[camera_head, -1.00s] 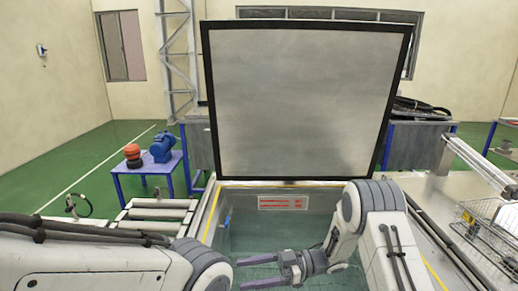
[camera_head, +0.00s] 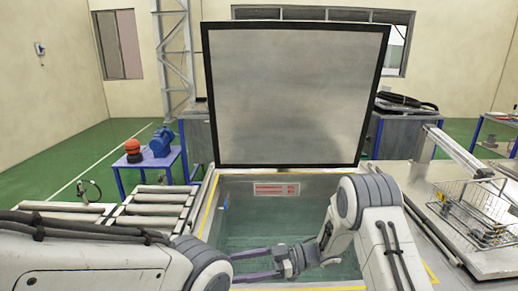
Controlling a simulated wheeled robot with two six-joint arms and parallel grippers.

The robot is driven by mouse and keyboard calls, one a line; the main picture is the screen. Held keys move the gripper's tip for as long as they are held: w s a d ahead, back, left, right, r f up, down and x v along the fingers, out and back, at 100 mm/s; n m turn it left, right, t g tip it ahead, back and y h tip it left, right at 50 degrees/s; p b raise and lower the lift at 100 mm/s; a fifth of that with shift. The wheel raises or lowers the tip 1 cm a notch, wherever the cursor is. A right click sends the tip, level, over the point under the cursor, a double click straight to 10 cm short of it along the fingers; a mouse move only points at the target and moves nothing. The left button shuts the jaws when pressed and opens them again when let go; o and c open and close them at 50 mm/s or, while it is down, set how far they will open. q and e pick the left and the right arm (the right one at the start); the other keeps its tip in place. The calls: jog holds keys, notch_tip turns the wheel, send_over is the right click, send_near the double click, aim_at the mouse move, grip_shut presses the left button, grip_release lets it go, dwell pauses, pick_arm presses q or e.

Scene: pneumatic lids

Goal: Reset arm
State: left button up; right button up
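My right gripper (camera_head: 256,265) reaches in from the right over the open tank (camera_head: 208,215), with its fingers pointing left. The fingers are apart and nothing shows between them. My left arm comes in from the lower left, bent at a joint near the bottom; its gripper is out of the picture. The large metal lid (camera_head: 290,95) with a black border stands raised at the back of the tank. My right gripper is well in front of the lid and apart from it.
A wire basket (camera_head: 480,215) with items in it stands on the metal table at right. A roller conveyor (camera_head: 150,210) lies left of the tank. A small blue table (camera_head: 150,165) holds a blue motor and an orange-red object. Green floor is clear at far left.

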jog(key=w+a+m+t+h+b, duration=0.3)
jog(key=w+a+t+h, duration=0.2)
jog(key=w+t, duration=0.2)
jog(key=s+d+f+m+g+h+b, duration=0.1)
jog(key=s+d+m+h+b, duration=0.1)
jog(key=s, duration=0.9)
jog(key=s+d+f+m+g+h+b, duration=0.1)
jog(key=s+d+m+g+h+b, duration=0.1)
jog(key=s+d+m+h, duration=0.2)
jog(key=s+d+f+m+g+h+b, duration=0.1)
jog(key=s+d+h, duration=0.4)
jog(key=s, duration=1.3)
jog(key=d+m+b, duration=0.1)
jog(key=d+m, duration=0.1)
jog(key=shift+d+m+g, duration=0.3)
jog(key=shift+d, duration=0.1)
